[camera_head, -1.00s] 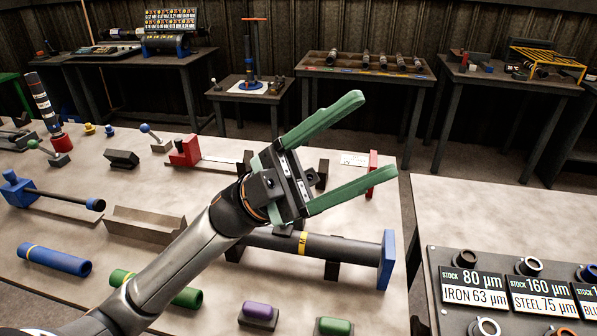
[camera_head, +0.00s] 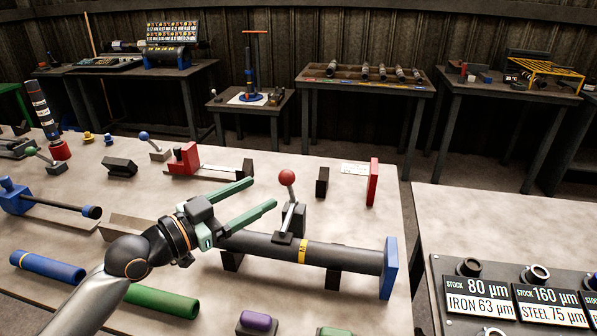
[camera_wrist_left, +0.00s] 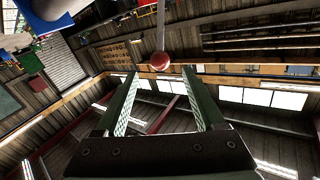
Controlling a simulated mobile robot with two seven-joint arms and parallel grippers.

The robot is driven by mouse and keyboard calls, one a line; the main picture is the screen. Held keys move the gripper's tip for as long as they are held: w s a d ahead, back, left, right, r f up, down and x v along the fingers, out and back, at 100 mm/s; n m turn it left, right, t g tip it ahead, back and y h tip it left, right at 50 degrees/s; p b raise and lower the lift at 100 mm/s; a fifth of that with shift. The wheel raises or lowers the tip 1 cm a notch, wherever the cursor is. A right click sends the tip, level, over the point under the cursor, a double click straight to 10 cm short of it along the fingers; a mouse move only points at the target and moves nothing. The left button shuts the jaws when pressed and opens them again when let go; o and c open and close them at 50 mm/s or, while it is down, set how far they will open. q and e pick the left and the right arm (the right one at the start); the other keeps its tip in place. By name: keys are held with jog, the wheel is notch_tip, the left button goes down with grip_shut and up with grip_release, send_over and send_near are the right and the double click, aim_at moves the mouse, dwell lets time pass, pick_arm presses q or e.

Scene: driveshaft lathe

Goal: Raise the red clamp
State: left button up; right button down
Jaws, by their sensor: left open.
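The red clamp (camera_head: 287,177) is a grey lever with a red ball knob, standing upright from a dark block behind the dark shaft (camera_head: 340,257) on the table. My left gripper (camera_head: 263,193) has two green fingers and is open and empty. Its fingertips point at the lever from the left, a short way off it. In the left wrist view the red knob (camera_wrist_left: 160,61) appears just beyond and between the fingertips, with its pale rod running up from it. My right gripper is in neither view.
A blue end plate (camera_head: 389,268) stands at the shaft's right end, and a red plate (camera_head: 373,182) stands behind. A red block (camera_head: 185,158) and a blue-knobbed lever (camera_head: 145,136) stand at the back left. Green and blue cylinders lie in front.

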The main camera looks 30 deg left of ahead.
pick_arm(q)
jog(key=p+x, duration=0.2)
jog(key=x, duration=0.9)
jog(key=shift+w, duration=0.3)
jog(key=shift+d, duration=0.15)
grip_shut()
dwell(1.0)
